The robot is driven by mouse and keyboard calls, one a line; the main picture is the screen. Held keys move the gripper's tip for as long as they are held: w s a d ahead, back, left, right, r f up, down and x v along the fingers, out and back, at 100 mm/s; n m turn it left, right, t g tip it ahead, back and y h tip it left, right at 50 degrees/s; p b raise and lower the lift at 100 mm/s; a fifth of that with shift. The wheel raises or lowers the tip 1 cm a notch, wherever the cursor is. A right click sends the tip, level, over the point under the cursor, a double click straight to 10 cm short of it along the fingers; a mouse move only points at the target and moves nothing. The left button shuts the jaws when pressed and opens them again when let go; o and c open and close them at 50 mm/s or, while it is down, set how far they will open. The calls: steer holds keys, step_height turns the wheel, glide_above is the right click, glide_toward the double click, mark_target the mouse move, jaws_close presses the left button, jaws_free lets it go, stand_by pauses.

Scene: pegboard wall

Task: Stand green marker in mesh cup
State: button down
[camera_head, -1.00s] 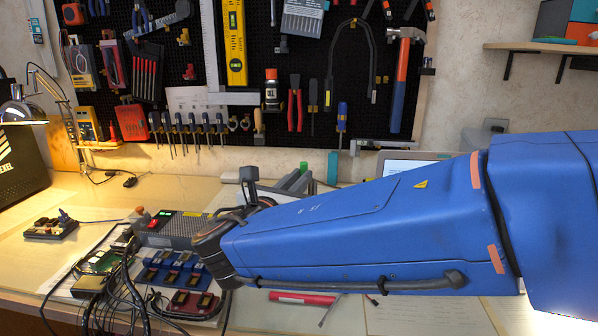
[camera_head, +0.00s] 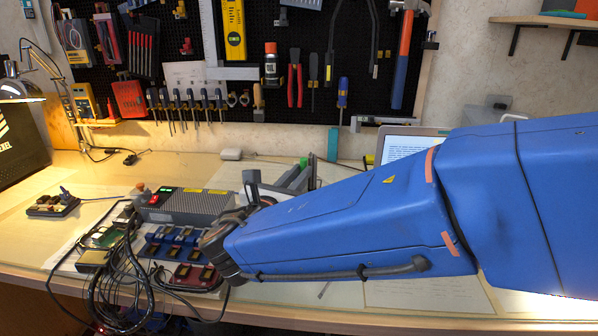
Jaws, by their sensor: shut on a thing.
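My gripper (camera_head: 298,179) shows only in part, as grey pieces behind my blue forearm, over the back of the bench. A small green end, seemingly the green marker (camera_head: 303,162), sticks up at its grey fingers. The gripper is shut on it. The rest of the marker is hidden by the fingers and my arm, so I cannot tell its tilt. I cannot make out the mesh cup; my arm covers much of the right of the bench.
A grey power supply (camera_head: 187,205) and a tangle of black cables (camera_head: 122,280) lie left of my wrist. A laptop (camera_head: 408,146) stands behind my arm. Tools hang on the black pegboard (camera_head: 300,25). The left bench top (camera_head: 120,182) is partly clear.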

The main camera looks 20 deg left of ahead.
steer(key=c, duration=1.7)
jaws_free()
steer(key=s, duration=1.1)
steer(key=s+a, duration=0.1)
steer(key=s, duration=0.5)
steer(key=shift+s, duration=0.2)
